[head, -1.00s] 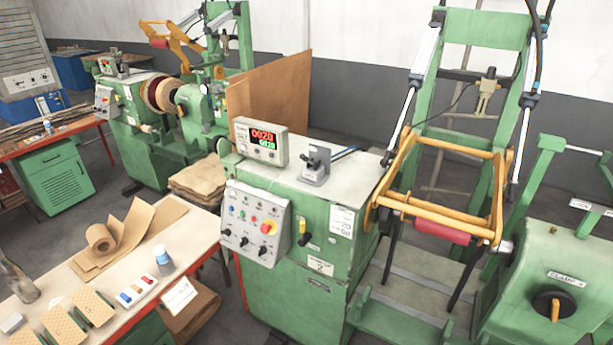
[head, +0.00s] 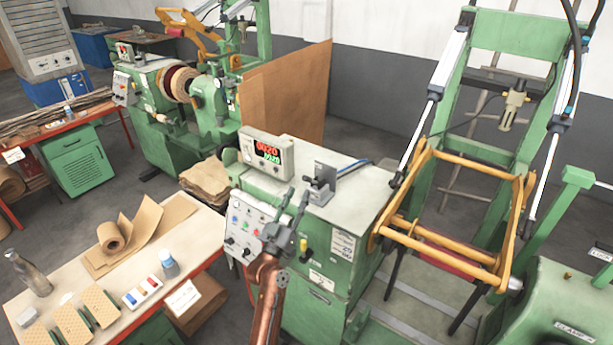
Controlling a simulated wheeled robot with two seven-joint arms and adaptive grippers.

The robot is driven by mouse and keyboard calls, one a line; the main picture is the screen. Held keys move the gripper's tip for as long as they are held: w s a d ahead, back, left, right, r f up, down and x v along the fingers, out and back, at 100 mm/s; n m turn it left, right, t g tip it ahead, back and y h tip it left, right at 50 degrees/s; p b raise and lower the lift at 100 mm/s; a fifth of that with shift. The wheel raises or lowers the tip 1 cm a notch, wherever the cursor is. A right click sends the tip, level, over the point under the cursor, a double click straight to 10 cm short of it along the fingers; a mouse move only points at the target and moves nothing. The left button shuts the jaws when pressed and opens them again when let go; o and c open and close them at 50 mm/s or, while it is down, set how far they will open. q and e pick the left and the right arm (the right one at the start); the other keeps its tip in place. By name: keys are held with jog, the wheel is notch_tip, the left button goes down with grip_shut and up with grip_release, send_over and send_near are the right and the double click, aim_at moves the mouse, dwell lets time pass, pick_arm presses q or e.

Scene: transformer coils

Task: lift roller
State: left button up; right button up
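The red roller (head: 447,263) hangs low in the yellow pivoting frame (head: 437,240) of the green winding machine at right. The frame's front bar now partly covers the roller. My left gripper (head: 297,197), dark grey on a copper-coloured arm, is raised in front of the machine's control panel (head: 247,226). Its two fingers point up with a gap between them and nothing held. It is well left of the roller and apart from it. My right gripper is not in view.
The green cabinet carries a red digital display (head: 267,153) and a small metal bracket (head: 320,181). A workbench (head: 190,235) with a paper roll and blocks stands at left. A second winding machine (head: 160,115) stands behind.

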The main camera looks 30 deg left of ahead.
aim_at(307, 180)
pick_arm(q)
jog(key=x, duration=0.2)
jog(key=p+x, duration=0.1)
jog(key=x, duration=0.3)
jog(key=shift+w+d+r+p, duration=0.1)
jog(key=shift+w+d+p, duration=0.2)
jog(key=shift+w+r, duration=0.1)
jog(key=shift+w, duration=0.25)
jog(key=shift+a, duration=0.1)
grip_shut()
